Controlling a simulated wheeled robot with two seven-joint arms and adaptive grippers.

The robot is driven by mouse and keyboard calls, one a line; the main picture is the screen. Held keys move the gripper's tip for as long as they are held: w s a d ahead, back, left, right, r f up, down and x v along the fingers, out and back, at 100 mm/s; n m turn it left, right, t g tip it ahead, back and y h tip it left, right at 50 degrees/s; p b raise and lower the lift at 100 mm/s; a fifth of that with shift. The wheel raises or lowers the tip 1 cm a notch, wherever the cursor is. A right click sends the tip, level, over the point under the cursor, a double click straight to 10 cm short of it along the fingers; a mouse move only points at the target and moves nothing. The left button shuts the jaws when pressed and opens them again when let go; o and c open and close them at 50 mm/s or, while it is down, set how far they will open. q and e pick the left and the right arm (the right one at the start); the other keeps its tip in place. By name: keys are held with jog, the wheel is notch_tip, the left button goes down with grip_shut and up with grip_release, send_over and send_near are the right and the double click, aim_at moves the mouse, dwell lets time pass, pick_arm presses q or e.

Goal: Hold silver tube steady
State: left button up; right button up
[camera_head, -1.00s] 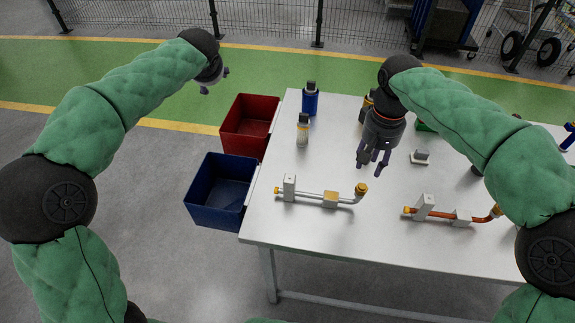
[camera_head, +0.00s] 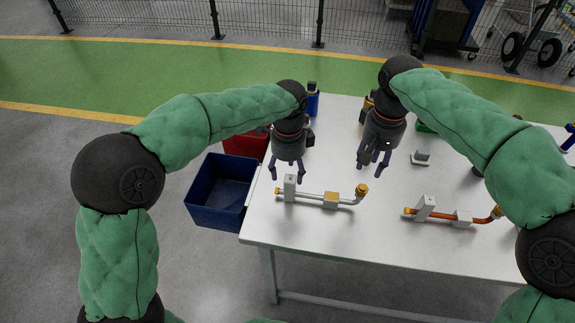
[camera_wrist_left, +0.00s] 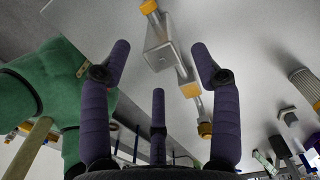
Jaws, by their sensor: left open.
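The silver tube (camera_head: 311,196) lies across the table's near left part, with a bent right end and yellow end caps. It rests in a tall grey holder block (camera_head: 289,188) and a yellow-topped block (camera_head: 331,200). My left gripper (camera_head: 286,172) is open and empty, just above the tube's left part by the grey block. In the left wrist view the tube (camera_wrist_left: 181,70) shows beyond the spread fingers (camera_wrist_left: 159,58), not touched. My right gripper (camera_head: 374,160) hangs above the table to the right of the tube, fingers apart and empty.
A copper-coloured tube (camera_head: 445,216) sits in similar blocks at the right. A blue bin (camera_head: 216,205) and a partly hidden red bin (camera_head: 243,143) stand at the table's left edge. A small grey part (camera_head: 421,158) lies behind. The table front (camera_head: 350,242) is clear.

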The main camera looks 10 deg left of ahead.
aim_at(288, 191)
pick_arm(q)
notch_tip(288, 191, down, 10)
jog(key=shift+r, duration=0.15)
dwell(0.3)
grip_shut()
pick_arm(e)
jog(key=shift+o, duration=1.4)
